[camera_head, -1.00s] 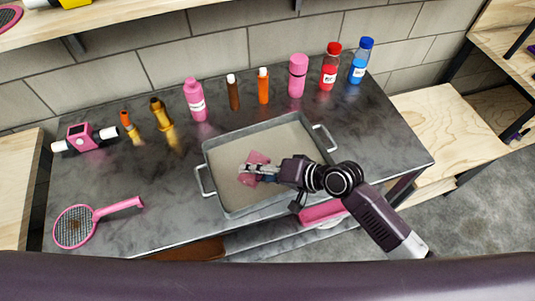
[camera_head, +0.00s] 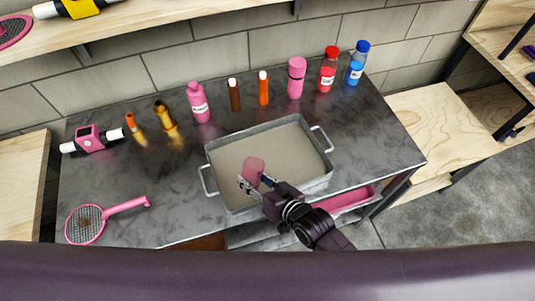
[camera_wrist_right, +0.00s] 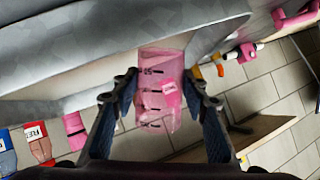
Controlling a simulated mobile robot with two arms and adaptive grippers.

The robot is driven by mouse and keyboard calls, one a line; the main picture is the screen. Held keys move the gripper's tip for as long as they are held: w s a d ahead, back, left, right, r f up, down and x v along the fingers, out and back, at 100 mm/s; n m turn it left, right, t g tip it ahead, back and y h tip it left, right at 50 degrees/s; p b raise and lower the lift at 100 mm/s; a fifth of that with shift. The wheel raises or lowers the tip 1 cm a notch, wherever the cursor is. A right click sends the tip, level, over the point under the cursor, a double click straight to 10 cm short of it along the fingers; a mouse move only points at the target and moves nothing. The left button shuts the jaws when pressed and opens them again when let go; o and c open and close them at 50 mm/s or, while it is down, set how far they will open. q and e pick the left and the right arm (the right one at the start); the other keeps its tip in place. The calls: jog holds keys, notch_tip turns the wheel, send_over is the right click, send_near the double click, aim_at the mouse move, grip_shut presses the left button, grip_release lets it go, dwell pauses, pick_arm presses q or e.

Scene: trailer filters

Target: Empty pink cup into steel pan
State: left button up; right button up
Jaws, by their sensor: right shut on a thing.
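The pink cup (camera_head: 253,170), see-through with dark marks, is held by my right gripper (camera_head: 257,183) over the steel pan (camera_head: 207,157), towards its front-left part. In the right wrist view the cup (camera_wrist_right: 160,92) sits between the two fingers, which press its sides. Its exact tilt and whether anything is inside are unclear. The pan is a grey rectangular tray with two side handles, and its beige-grey inside looks bare where it shows. My left gripper is not in view.
Behind the pan stand a pink bottle (camera_head: 199,103), brown bottle (camera_head: 234,97), orange bottle (camera_head: 263,90), pink container (camera_head: 296,78), red bottle (camera_head: 328,72) and blue bottle (camera_head: 357,66). A pink racket (camera_head: 88,223) lies at the front left. The counter left of the pan is mostly clear.

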jog(key=shift+s+a+f+n+t, duration=0.25)
jog(key=shift+s+n+t, duration=0.15)
jog(key=shift+t, duration=0.1)
jog(key=shift+s+a+f+b, duration=0.1)
jog(key=shift+s+f+b, duration=0.1)
jog(key=shift+b, duration=0.25)
jog(key=shift+s+a+f+n+t+h+b, duration=0.2)
jog(key=shift+n+t+b, duration=0.2)
jog(key=shift+b, duration=0.15)
jog(key=shift+s+a+f+n+t+h+b, duration=0.1)
jog(key=shift+s+n+t+b, duration=0.1)
jog(key=shift+n+t+b, duration=0.25)
jog(key=shift+s+r+n+t+b, duration=0.15)
jog(key=shift+n+t+b, duration=0.15)
jog(key=shift+b, duration=0.25)
notch_tip(320, 180, up, 5)
jog(key=p, duration=0.5)
jog(key=shift+r, duration=0.15)
